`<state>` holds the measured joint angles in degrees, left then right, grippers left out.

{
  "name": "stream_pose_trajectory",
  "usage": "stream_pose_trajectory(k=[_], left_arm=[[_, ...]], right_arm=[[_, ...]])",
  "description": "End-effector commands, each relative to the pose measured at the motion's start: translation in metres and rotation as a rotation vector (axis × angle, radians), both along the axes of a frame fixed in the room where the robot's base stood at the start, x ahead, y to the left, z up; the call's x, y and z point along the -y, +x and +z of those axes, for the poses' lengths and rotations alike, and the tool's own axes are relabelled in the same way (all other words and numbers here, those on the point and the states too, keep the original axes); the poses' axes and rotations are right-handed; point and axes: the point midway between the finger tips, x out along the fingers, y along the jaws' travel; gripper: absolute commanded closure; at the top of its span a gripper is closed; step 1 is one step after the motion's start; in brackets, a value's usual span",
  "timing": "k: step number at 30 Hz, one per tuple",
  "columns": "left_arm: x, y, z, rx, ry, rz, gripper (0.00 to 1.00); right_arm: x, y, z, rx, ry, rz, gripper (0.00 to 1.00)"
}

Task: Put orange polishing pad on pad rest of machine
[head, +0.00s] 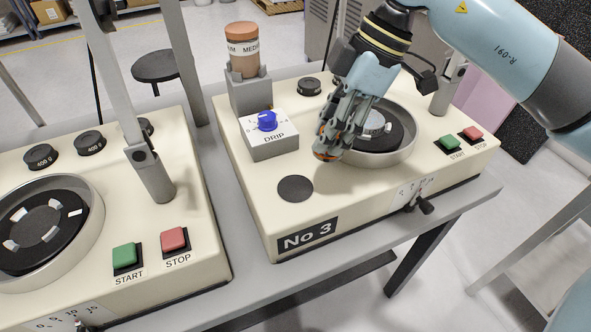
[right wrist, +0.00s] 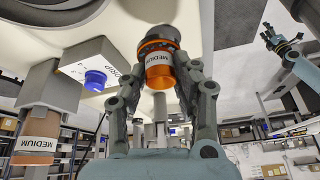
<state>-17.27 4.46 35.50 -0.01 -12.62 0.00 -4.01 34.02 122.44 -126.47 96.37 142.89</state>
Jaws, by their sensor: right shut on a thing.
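My right gripper (head: 340,142) is shut on the orange polishing pad (head: 322,151), a short round orange piece. In the head view the fingers hide most of it. In the right wrist view the pad (right wrist: 159,76) shows a white MEDIUM label and a dark end towards the machine top, between the fingers. The gripper is over the No 3 machine, at the left front of its round bowl (head: 408,148). A dark flat disc, seemingly the pad rest (head: 295,188), lies bare at the front left of that machine. My left gripper (right wrist: 275,40) shows small in the right wrist view.
A DRIP box (head: 273,145) with a blue knob stands left of the gripper. Behind it a brown MEDIUM bottle (head: 243,52) sits in a grey holder (head: 250,93). START (head: 447,143) and STOP buttons are at right. Another machine (head: 190,215) stands at left.

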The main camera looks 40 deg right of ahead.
Motion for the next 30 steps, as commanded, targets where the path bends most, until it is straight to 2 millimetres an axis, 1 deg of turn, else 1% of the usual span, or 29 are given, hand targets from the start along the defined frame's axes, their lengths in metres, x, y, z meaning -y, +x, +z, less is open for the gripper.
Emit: stream_pose_trajectory(k=[1,3,6,9,14,18,21,30], left_arm=[[0.0,0.0,-0.001,0.001,0.001,0.0,0.49],[-0.001,0.001,0.0,0.001,0.001,0.0,0.49],[-0.001,0.001,-0.001,0.001,0.001,-0.001,0.49],[-0.002,0.001,0.0,0.002,0.002,-0.001,0.49],[-0.002,0.001,0.0,0.002,0.003,-0.001,0.49],[-0.002,0.002,0.0,0.003,0.003,-0.001,0.49],[-0.002,0.002,0.001,0.003,0.003,-0.001,0.49],[-0.002,0.002,0.0,0.003,0.003,-0.001,0.49]], right_arm=[[-0.011,0.004,-0.003,0.001,0.012,-0.002,1.0],[-0.022,0.008,-0.011,0.001,0.011,-0.002,1.0],[-0.036,0.013,-0.02,0.0,0.009,-0.001,1.0],[-0.045,0.017,-0.027,0.001,0.005,-0.001,1.0],[-0.05,0.018,-0.035,-0.002,0.001,0.001,1.0],[-0.05,0.017,-0.057,-0.005,0.001,-0.001,1.0],[-0.05,0.017,-0.068,-0.002,0.0,0.001,1.0],[-0.049,0.018,-0.071,0.0,0.0,0.001,1.0]])
